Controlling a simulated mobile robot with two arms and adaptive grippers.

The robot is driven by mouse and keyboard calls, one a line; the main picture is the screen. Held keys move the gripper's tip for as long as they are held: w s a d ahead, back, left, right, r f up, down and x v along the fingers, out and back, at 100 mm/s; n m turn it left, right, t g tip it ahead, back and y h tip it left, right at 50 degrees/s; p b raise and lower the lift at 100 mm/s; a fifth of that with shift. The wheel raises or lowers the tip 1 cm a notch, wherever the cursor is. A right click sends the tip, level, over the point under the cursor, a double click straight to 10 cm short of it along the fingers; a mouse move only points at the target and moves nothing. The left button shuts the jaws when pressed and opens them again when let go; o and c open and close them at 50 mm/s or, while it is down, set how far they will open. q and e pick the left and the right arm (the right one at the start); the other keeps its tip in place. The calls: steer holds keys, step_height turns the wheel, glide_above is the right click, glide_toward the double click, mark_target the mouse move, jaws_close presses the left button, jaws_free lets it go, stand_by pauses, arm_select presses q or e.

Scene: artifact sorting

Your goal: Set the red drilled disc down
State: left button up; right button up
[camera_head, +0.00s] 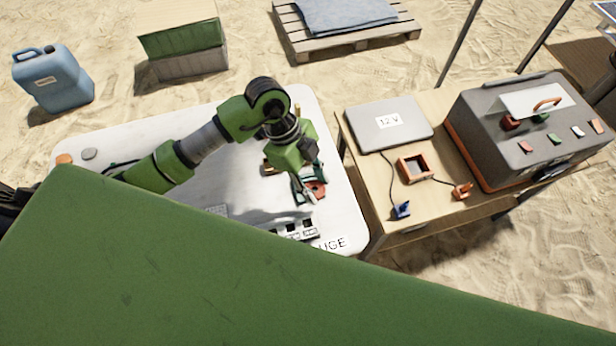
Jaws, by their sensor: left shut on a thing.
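The red drilled disc (316,188) shows at the right part of the white table (120,142), partly covered by my left gripper. My left gripper (309,192) comes in from the left, points down and is shut on the red disc. I cannot tell whether the disc touches the table top. My right gripper is not in view.
A gauge block with slots (294,231) stands at the table's front edge near the gripper. A wooden table (440,123) to the right holds a grey 12 V box (388,133), an orange frame (415,168) and a grey machine (520,150). A large green surface hides the foreground.

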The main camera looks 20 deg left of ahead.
arm_select(q)
steer(key=w+a+f, duration=0.1)
steer(key=f, duration=0.1)
steer(key=w+a+f, duration=0.1)
steer(key=w+f, duration=0.1)
steer(key=w+a+f+p, duration=0.1)
steer(key=w+f, duration=0.1)
steer(key=shift+w+a+f, duration=0.15)
steer(key=shift+w+f, duration=0.05)
steer(key=shift+f, duration=0.1)
step_height(320, 180, down, 2)
steer(key=shift+f+p, duration=0.1)
steer(key=shift+p, duration=0.35)
steer(key=shift+f, duration=0.4)
steer(key=shift+f, duration=0.1)
steer(key=o, duration=1.2)
steer(key=shift+b+v, duration=1.3)
steer(key=shift+v, duration=4.85)
